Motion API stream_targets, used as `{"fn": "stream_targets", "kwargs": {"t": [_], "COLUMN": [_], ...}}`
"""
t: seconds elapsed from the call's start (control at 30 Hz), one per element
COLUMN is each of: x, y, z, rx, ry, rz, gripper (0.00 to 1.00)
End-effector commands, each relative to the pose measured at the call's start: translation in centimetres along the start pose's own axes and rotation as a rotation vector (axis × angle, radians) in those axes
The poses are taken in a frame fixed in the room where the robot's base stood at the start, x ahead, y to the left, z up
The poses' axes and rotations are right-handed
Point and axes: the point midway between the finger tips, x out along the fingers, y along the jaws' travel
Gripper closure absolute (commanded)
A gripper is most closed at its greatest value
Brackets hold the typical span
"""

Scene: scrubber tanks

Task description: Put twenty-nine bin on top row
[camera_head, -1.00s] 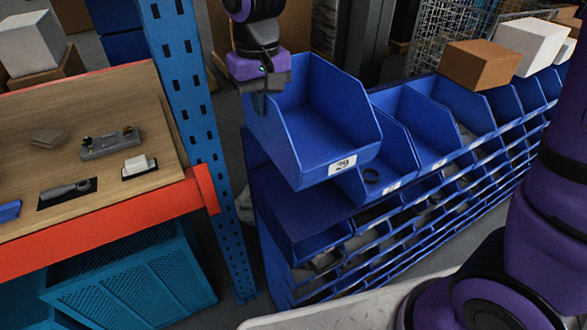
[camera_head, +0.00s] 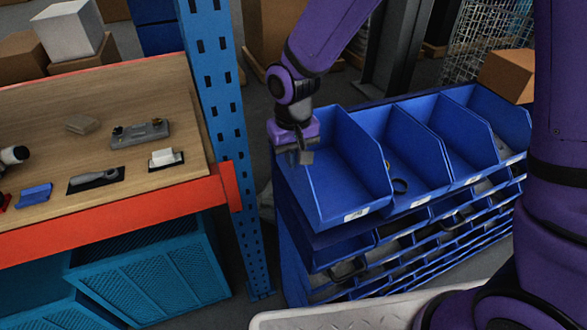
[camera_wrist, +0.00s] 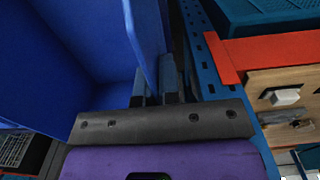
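The blue twenty-nine bin (camera_head: 335,185) is at the left end of the top row of the blue bin rack (camera_head: 290,250). It looks upright and level with its neighbours; whether its base fully rests on the rack is hidden. Its white front label (camera_head: 357,214) is too small to read now. My gripper (camera_head: 303,158) is at the bin's left wall. In the wrist view, the two fingers (camera_wrist: 156,88) stand close together with the bin's wall (camera_wrist: 148,40) between them. They look shut on it.
Another top-row bin (camera_head: 400,160) holding a dark ring stands just right. A blue perforated post (camera_head: 215,90) and a red-edged workbench (camera_head: 110,215) with tools are close on the left. A cardboard box (camera_head: 508,75) sits behind the row at right.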

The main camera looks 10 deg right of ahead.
Motion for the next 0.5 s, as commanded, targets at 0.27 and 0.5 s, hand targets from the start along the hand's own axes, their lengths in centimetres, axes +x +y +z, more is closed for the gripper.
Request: {"fn": "stream_targets", "kwargs": {"t": [0.27,0.5], "x": [2.9,4.0], "y": [0.0,0.0], "z": [0.0,0.0], "rx": [-0.001,0.0], "ry": [-0.003,0.002], "rz": [0.0,0.0], "gripper": [1.0,1.0]}}
